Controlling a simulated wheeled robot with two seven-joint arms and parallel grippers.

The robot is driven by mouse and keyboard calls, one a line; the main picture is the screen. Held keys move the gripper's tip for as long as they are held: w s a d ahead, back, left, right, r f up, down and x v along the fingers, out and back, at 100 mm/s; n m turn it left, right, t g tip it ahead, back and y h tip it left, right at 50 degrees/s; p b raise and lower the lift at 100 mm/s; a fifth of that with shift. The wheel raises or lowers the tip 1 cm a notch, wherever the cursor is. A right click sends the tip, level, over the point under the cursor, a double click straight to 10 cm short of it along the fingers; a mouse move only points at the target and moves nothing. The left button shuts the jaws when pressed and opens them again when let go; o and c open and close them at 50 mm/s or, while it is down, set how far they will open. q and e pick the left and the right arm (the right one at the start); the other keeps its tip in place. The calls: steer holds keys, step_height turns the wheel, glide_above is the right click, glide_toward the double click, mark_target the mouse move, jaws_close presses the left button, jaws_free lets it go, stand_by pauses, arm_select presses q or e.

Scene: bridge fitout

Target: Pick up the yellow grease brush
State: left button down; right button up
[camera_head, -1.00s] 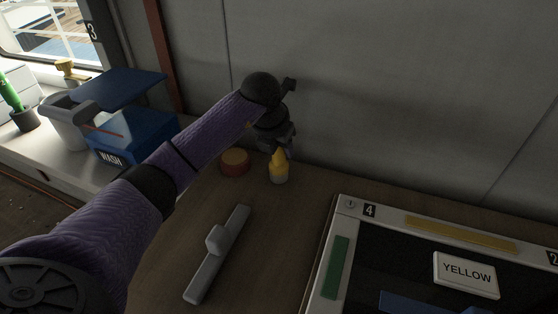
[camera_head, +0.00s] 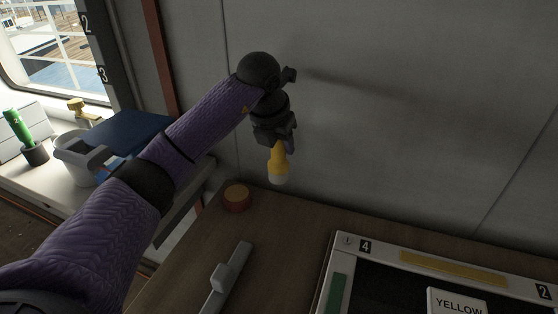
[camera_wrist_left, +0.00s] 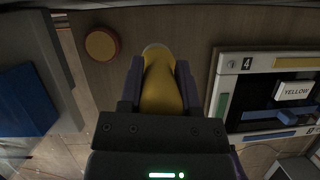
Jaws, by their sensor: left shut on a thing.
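The yellow grease brush (camera_head: 278,164) hangs upright below my left gripper (camera_head: 276,143), its pale tip pointing down, clear of the brown table. My left gripper is shut on its upper part. In the left wrist view the brush (camera_wrist_left: 161,85) lies between the two dark fingers of the left gripper (camera_wrist_left: 160,88). Its upper end is hidden by the gripper in the head view. My right gripper is in neither view.
A round orange-topped tin (camera_head: 237,197) stands on the table (camera_head: 270,220) left of the brush. A grey bar with a knob (camera_head: 226,282) lies in front. A framed board (camera_head: 345,245) with a YELLOW card (camera_head: 457,304) is at right. The grey wall (camera_head: 400,120) rises behind.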

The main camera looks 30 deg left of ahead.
mark_target(277, 159)
arm_select(q)
steer(key=s, duration=0.3)
steer(key=shift+d, duration=0.35)
steer(key=s+d+b, duration=0.3)
steer(key=s+b, duration=0.3)
steer(key=s, duration=1)
steer(key=shift+d, duration=0.4)
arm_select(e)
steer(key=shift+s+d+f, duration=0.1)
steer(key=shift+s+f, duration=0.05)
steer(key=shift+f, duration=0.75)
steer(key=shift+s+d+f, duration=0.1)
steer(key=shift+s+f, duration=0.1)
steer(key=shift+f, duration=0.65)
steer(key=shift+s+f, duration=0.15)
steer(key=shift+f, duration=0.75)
